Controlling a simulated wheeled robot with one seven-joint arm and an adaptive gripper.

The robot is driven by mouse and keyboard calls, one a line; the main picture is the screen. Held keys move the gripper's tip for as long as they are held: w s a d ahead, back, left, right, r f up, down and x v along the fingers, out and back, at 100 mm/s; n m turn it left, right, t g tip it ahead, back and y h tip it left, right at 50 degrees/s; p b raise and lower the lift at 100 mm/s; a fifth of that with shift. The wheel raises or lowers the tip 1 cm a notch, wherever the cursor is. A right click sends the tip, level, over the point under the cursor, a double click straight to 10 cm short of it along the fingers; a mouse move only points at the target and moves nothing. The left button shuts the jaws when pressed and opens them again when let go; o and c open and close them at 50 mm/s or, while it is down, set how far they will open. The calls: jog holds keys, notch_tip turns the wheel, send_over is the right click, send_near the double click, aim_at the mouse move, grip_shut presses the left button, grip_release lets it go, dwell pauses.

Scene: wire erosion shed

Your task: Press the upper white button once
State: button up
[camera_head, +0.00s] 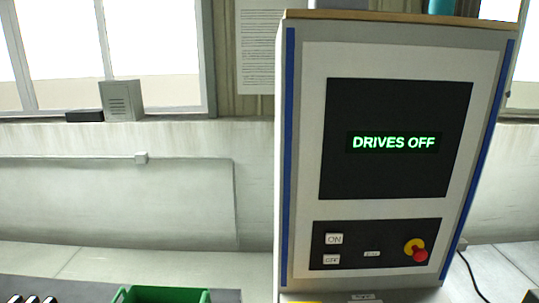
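The upper white button (334,239), marked ON, sits at the upper left of the dark lower panel (385,233) of a grey machine cabinet. A second white button (331,259) is just below it; its small label seems to read OFF. Nothing is touching or covering either button. The cabinet's black screen (400,110) above shows "DRIVES OFF" in green letters. My gripper is not in view.
A red knob (420,255) on a yellow base and a small white label (372,254) share the panel. A green bin (160,296) stands at the bottom left. A cable (470,272) runs beside the cabinet's right side. The space before the panel looks clear.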

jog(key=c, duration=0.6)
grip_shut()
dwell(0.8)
